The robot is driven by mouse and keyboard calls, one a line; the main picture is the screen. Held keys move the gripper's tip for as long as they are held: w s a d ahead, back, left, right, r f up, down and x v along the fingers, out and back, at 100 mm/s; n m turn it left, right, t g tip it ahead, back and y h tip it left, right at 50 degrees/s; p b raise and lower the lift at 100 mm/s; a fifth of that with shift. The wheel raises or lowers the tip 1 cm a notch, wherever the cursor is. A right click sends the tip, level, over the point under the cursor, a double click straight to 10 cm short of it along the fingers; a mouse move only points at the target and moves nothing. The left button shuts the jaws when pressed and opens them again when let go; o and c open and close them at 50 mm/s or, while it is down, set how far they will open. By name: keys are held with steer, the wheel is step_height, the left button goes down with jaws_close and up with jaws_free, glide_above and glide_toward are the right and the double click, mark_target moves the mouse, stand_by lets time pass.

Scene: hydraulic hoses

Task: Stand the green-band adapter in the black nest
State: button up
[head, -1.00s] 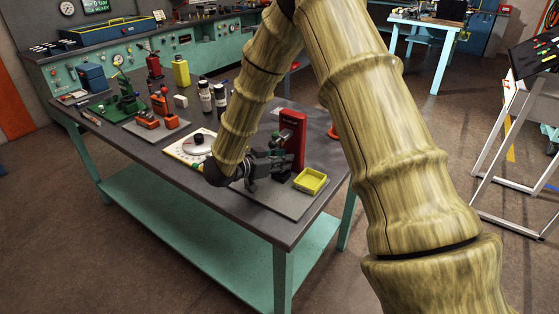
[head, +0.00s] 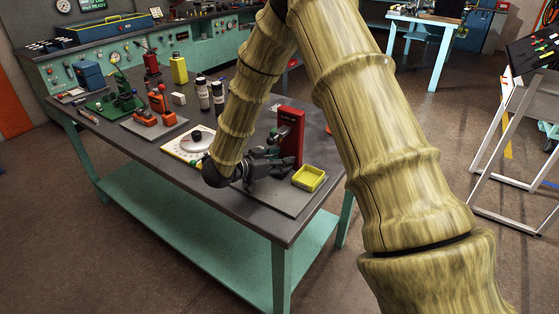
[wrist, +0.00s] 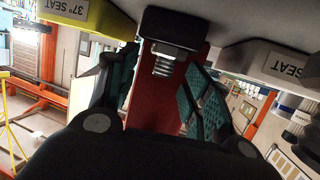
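My gripper (head: 266,163) is low over the grey board at the table's near right corner, in front of a red upright stand (head: 292,135). In the wrist view, its two dark fingers with teal pads are apart (wrist: 160,88), with the red stand showing between them. A silver threaded fitting (wrist: 163,66) projects from a black block (wrist: 172,27) between and beyond the fingers. No contact with the pads is visible. I see no green band on this fitting, so I cannot tell whether it is the green-band adapter. I cannot identify the black nest for certain.
A yellow tray (head: 309,178) sits right of my gripper. Yellow (wrist: 85,12) and grey (wrist: 285,65) blocks marked "SEAT" flank the black block. Bottles (head: 203,94) and orange tools (head: 155,110) stand farther left.

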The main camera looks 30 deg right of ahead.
steer(key=shift+a, duration=0.1)
steer(key=v, duration=1.2)
stand_by(0.5)
